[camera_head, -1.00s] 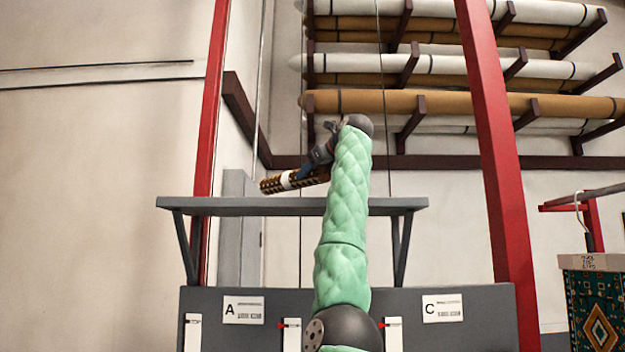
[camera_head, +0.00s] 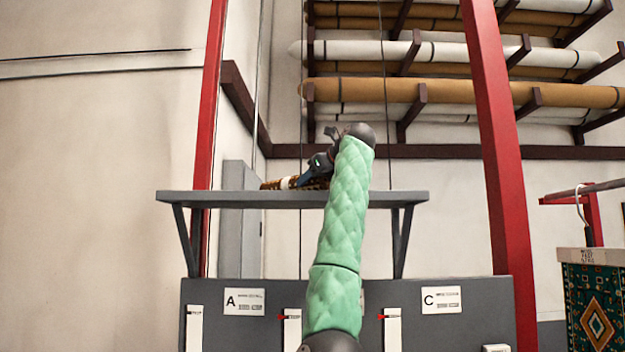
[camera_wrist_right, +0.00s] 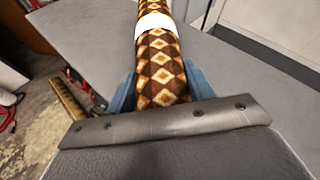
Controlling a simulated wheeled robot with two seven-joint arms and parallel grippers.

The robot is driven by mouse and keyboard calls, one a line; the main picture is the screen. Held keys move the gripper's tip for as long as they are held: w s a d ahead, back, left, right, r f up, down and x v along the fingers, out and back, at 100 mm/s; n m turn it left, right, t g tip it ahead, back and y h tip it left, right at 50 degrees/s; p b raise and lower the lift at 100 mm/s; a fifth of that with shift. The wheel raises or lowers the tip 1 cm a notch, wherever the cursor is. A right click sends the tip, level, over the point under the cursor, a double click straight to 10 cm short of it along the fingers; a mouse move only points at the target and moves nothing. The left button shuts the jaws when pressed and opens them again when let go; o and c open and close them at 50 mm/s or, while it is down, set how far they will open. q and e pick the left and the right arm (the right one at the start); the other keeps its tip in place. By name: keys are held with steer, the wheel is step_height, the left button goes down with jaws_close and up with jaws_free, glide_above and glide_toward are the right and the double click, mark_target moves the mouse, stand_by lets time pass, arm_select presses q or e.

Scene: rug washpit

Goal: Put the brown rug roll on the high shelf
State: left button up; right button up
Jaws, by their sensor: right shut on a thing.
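The brown rug roll (camera_head: 275,184) has a diamond pattern and a white band. In the head view its left end shows at the top of the grey high shelf (camera_head: 240,199); the rest is hidden behind my right arm. My right gripper (camera_head: 306,178) is shut on the roll, just above the shelf board. In the right wrist view the roll (camera_wrist_right: 160,65) runs away between the blue fingers of my right gripper (camera_wrist_right: 158,88), over the grey shelf surface (camera_wrist_right: 225,75). I cannot tell whether the roll touches the board. My left gripper is not in view.
Below the shelf is a grey panel (camera_head: 480,310) with labels A and C. Red posts (camera_head: 497,140) stand either side. A wall rack holds long rolls (camera_head: 440,91) at the back. A patterned rug (camera_head: 592,310) hangs at the right. The shelf's left part looks clear.

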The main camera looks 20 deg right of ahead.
steer(key=o, duration=1.2)
steer(key=shift+s+d+r+b, duration=0.1)
steer(key=shift+s+d+b, duration=0.05)
steer(key=shift+s+b, duration=0.25)
steer(key=b+v, duration=0.3)
steer(key=v, duration=0.2)
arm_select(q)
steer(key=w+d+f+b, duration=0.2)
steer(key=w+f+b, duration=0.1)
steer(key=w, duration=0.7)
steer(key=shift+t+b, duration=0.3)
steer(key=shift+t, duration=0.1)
arm_select(e)
steer(key=v, duration=0.6)
steer(key=shift+s+r, duration=0.1)
steer(key=shift+r, duration=0.05)
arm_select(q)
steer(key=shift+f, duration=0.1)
